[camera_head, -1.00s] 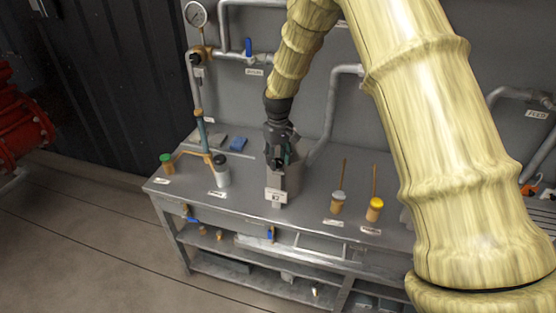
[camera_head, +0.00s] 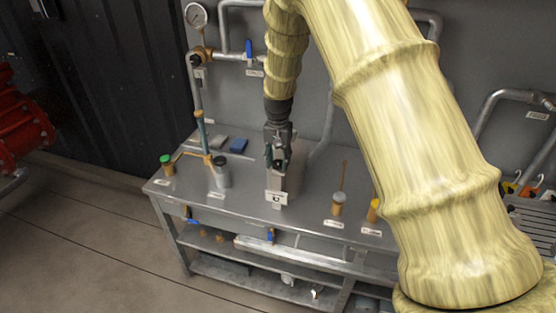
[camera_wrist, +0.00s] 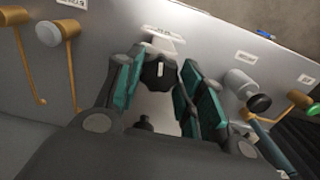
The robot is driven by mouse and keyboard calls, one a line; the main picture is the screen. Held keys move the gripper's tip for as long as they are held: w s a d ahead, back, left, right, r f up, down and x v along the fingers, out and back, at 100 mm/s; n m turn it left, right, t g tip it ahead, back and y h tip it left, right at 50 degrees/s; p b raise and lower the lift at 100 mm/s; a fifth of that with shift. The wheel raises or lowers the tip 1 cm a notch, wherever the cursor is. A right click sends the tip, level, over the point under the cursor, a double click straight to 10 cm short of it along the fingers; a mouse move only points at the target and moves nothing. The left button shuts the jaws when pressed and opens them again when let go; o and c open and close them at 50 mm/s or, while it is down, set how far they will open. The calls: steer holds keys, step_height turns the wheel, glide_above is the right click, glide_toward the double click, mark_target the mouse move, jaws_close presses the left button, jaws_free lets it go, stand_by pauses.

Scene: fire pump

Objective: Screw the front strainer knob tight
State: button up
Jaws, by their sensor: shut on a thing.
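The front strainer is a grey upright body on the bench, with its side (camera_head: 295,181) partly hidden by my gripper in the head view. A white label plate (camera_head: 276,198) stands at its front. My gripper (camera_head: 277,160) points down over the strainer's top. In the wrist view, a black knob (camera_wrist: 159,73) sits between the teal-padded fingers of my gripper (camera_wrist: 160,80). My gripper is shut on the knob. The knob's underside and thread are hidden, so I cannot tell how far it is seated.
The grey bench (camera_head: 240,197) bears a black-capped canister (camera_head: 222,177) and a green-capped fitting (camera_head: 167,164) at left. A grey-capped fitting (camera_head: 338,204) and a yellow-capped fitting (camera_head: 374,210) stand at right. Pipes and a gauge (camera_head: 196,15) rise behind.

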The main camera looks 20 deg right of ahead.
mark_target(278, 162)
steer(key=shift+w+r+m, duration=0.1)
steer(key=shift+w+m, duration=0.05)
steer(key=shift+m, duration=0.35)
steer(key=o, duration=1)
step_height(278, 162, up, 12)
steer(key=shift+f, duration=0.1)
stand_by(0.4)
